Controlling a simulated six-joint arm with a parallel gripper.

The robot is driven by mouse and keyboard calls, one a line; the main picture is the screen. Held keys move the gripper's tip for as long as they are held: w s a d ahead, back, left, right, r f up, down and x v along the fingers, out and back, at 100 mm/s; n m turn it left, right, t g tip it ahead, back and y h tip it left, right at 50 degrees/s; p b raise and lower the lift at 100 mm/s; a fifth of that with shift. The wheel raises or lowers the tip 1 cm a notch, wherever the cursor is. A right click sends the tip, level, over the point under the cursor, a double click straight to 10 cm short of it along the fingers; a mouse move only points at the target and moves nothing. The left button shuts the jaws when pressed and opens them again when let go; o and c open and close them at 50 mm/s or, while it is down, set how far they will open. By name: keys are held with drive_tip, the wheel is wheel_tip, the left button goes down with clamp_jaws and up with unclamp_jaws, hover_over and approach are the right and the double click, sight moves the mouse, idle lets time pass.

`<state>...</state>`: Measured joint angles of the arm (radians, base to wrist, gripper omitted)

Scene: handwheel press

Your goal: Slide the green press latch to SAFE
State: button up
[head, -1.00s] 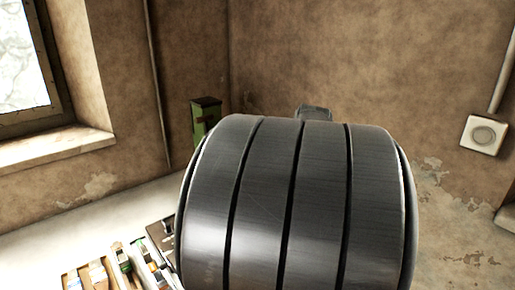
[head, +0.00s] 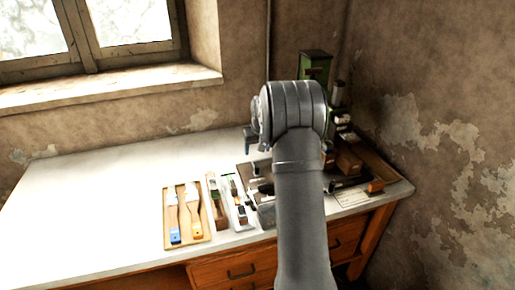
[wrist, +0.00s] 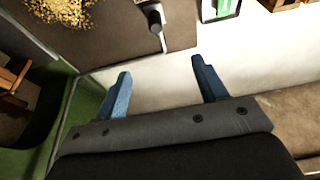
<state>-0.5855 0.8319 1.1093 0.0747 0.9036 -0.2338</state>
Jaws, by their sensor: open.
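The green press (head: 315,64) stands at the back right of the bench in the head view, largely hidden behind my arm. In the wrist view, green metal (wrist: 35,140), seemingly part of the press, fills the lower left. I cannot make out the latch or its SAFE mark in either view. My gripper (wrist: 163,85) is open and empty, its two blue fingers wide apart above the pale bench top. In the head view my arm hides most of the area around the gripper.
A wooden board with two brushes (head: 188,212) and narrow trays of tools lie on the bench (head: 90,200) left of my arm. In the wrist view, a dark mat (wrist: 110,40) carries yellow grains (wrist: 62,10) and a grey-handled tool (wrist: 155,20). The bench's left half is clear.

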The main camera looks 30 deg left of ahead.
sight(257, 167)
wheel_tip(257, 167, down, 10)
drive_tip(key=shift+r, duration=0.1)
idle(0.4)
drive_tip(key=c, duration=1.2)
